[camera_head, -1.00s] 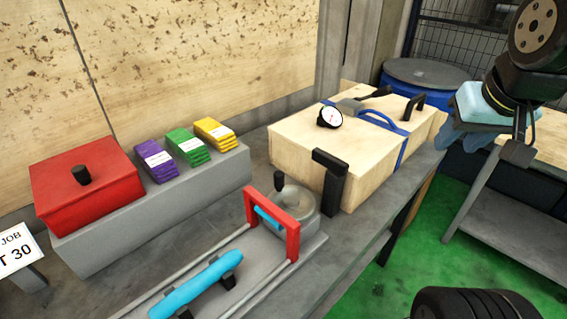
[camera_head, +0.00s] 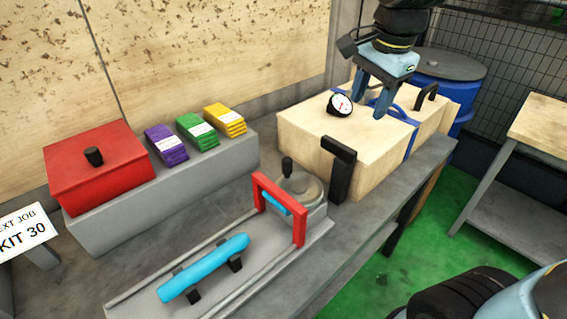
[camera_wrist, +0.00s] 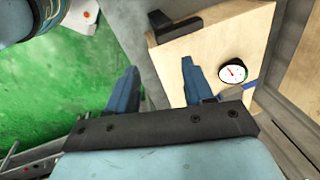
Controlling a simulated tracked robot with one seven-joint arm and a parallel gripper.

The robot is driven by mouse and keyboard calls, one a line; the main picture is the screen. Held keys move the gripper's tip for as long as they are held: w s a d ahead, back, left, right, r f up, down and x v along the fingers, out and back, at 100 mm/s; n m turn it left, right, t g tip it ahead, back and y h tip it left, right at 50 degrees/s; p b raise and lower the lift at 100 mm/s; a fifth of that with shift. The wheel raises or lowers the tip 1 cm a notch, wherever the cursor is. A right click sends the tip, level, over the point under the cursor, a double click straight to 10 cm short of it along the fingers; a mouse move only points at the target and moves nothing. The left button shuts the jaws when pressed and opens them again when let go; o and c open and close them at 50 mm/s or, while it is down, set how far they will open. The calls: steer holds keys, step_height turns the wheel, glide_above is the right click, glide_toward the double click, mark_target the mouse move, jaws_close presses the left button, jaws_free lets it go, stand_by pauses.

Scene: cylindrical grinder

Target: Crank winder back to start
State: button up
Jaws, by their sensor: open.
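The winder is a grey round disc (camera_head: 301,190) with an upright black crank knob (camera_head: 287,167), at the right end of a grey bed (camera_head: 196,258). A red frame (camera_head: 280,205) stands across the bed beside it and partly hides it. A light blue cylinder (camera_head: 204,268) lies on black supports on the bed. My gripper (camera_head: 370,102) is open and empty above the wooden box, up and right of the winder. In the wrist view the open fingers (camera_wrist: 160,82) point toward the box, and I cannot make out the winder.
A red box (camera_head: 98,170) and purple, green and yellow packs (camera_head: 225,119) sit on a grey block at left. A blue barrel (camera_head: 451,66) stands behind.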

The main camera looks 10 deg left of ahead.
mark_target(286, 158)
steer(key=w+a+f+m+g+h, duration=0.1)
steer(key=a+f+m, duration=0.25)
steer(key=a, duration=0.45)
steer(key=a+f+m+g, duration=0.15)
steer(key=a+m, duration=0.25)
steer(key=a, duration=0.4)
step_height(286, 158, down, 14)
steer(key=shift+d+f, duration=0.1)
jaws_close()
steer(key=shift+a, duration=0.3)
steer(key=shift+w+d+n, duration=0.1)
steer(key=shift+d+n, duration=0.1)
steer(key=shift+n, duration=0.05)
